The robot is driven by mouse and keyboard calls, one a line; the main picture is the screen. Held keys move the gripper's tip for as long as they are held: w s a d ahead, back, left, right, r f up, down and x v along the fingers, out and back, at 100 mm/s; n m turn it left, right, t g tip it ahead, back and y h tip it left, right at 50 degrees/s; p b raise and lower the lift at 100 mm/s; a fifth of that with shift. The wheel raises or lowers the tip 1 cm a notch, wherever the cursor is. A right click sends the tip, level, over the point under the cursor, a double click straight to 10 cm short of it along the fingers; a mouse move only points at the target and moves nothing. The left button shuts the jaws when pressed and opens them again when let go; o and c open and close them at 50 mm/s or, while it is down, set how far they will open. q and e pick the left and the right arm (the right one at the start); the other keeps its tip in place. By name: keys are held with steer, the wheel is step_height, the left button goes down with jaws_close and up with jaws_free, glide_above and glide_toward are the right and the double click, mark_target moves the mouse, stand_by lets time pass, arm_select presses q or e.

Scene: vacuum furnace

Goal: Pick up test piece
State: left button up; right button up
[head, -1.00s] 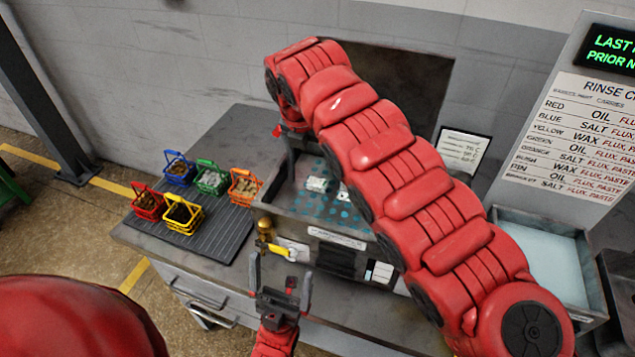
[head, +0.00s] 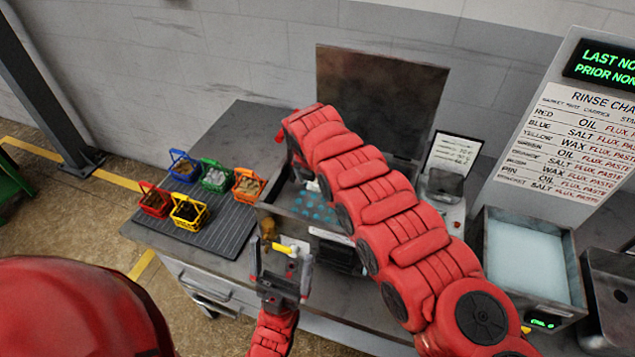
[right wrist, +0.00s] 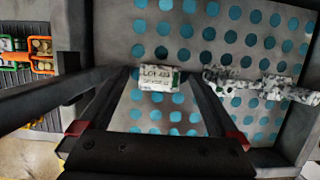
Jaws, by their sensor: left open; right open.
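In the right wrist view, a small white block with a "LOT" label (right wrist: 160,79) lies on a perforated plate with blue holes (right wrist: 205,42). A grey-white speckled bar (right wrist: 262,84) lies to its right; which one is the test piece I cannot tell. My right gripper (right wrist: 163,84) is open, its two fingers on either side of the labelled block in the picture; contact cannot be told. In the head view my right arm hides most of that gripper and much of the open metal box (head: 284,222). My left gripper (head: 281,262) is open and empty in front of the box.
Small baskets, including a blue one (head: 184,166) and a yellow one (head: 189,211), stand on a ribbed dark mat (head: 226,224) at left. A raised dark lid (head: 378,95) stands behind the box. A basin of pale liquid (head: 525,258) and a rinse chart (head: 590,140) are at right.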

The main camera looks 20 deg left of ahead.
steer(key=shift+r, duration=0.1)
jaws_close()
stand_by(0.3)
